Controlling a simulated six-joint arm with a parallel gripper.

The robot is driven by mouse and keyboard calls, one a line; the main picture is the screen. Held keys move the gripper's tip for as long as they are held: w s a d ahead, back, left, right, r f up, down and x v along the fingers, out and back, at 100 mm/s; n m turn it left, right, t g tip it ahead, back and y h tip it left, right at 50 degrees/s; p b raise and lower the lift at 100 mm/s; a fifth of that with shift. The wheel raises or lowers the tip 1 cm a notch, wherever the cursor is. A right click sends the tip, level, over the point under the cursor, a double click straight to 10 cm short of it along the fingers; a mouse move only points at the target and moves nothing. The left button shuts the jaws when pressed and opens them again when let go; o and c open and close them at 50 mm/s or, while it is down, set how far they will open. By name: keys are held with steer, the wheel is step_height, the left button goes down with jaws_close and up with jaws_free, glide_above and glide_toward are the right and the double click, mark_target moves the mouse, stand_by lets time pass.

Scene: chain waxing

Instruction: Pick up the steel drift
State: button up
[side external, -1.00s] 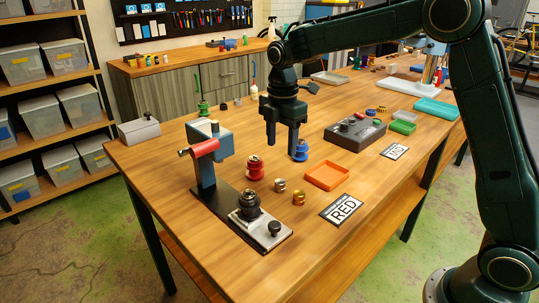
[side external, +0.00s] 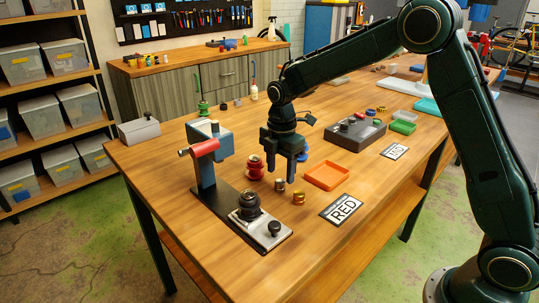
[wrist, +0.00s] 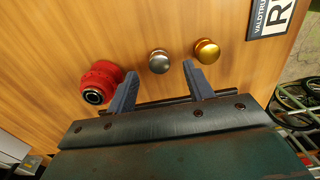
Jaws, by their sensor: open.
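The steel drift (side external: 280,186) is a small silver cylinder standing on the wooden bench. It shows in the wrist view (wrist: 159,62) as a round silver top. My gripper (side external: 281,174) points down, open and empty, with its fingertips close above the steel drift. In the wrist view the drift appears between the two fingertips (wrist: 160,75), just beyond them. I see no contact between the fingers and the drift.
A brass drift (side external: 298,198) stands close to the right, near the right finger in the wrist view. A red spool-like part (side external: 255,169) stands left. An orange tray (side external: 326,176), a RED card (side external: 341,209) and a press stand (side external: 205,175) are nearby.

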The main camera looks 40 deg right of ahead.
mark_target(280, 181)
steer(key=shift+f, duration=2)
steer(key=shift+c, duration=0.2)
jaws_close()
